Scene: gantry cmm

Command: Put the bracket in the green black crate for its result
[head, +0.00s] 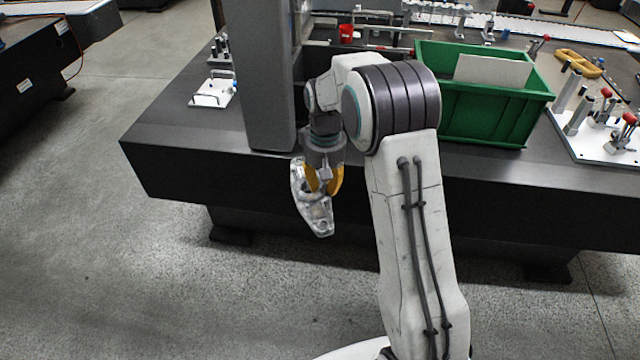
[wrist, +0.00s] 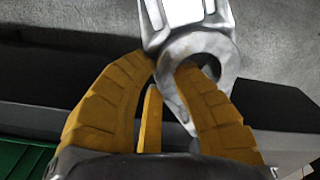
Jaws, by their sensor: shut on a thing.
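My gripper (head: 323,182) is shut on a silvery metal bracket (head: 311,207) and holds it in the air in front of the table's front edge. In the wrist view the yellow fingers (wrist: 165,105) close around the bracket (wrist: 190,35), which has a ring-shaped part between them and extends away past the fingertips. A green crate (head: 485,120) with a pale board standing in it sits on the table behind and right of my arm. Part of its left side is hidden by my arm. A green patch at the lower left of the wrist view may be the crate.
The dark table (head: 170,130) has a grey upright column (head: 268,80) left of my arm. A white plate with toggle clamps (head: 605,130) is right of the crate. A small white fixture (head: 212,93) is at left. The floor in front is clear.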

